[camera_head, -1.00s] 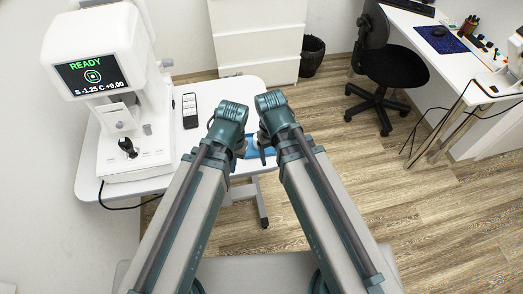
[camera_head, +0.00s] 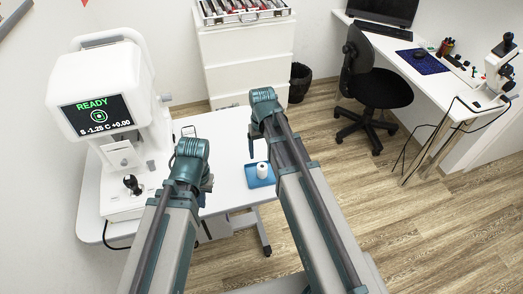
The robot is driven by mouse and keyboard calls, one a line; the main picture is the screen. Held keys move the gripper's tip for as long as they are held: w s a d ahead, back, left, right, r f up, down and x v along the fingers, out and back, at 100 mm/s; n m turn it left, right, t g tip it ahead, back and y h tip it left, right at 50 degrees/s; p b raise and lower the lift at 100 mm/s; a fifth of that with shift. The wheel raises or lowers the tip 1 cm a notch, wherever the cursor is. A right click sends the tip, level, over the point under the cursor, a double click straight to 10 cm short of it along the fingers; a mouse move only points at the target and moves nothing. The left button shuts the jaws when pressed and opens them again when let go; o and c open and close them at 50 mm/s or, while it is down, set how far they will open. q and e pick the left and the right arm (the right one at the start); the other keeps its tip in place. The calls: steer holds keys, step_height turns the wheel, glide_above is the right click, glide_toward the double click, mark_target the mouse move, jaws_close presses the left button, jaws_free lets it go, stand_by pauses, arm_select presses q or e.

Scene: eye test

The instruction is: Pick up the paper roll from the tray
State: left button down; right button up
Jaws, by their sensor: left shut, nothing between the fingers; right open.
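The white paper roll (camera_head: 262,170) stands upright in the small blue tray (camera_head: 252,182) on the white table. My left gripper (camera_head: 207,184) is to the left of the tray, apart from it, shut and empty; its arm hides part of it. My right gripper (camera_head: 251,146) is open and empty, just beyond the roll and slightly left of it in the picture. My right forearm passes close by the tray's right side.
A white eye-test machine (camera_head: 104,95) with a lit screen fills the table's left side. Behind stand a white drawer cabinet (camera_head: 247,62) with an open case (camera_head: 240,12) on top, a dark bin (camera_head: 300,82) and a black chair (camera_head: 375,88). The table around the tray is mostly clear.

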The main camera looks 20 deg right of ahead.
mark_target(262, 166)
step_height(262, 166, down, 8)
steer(key=b, duration=0.7)
steer(key=shift+f+b, duration=0.2)
steer(key=shift+b, duration=0.1)
steer(key=c, duration=1)
steer(key=shift+o, duration=0.2)
steer(key=shift+r, duration=0.2)
steer(key=shift+r+p, duration=1.9)
steer(key=shift+p, duration=0.25)
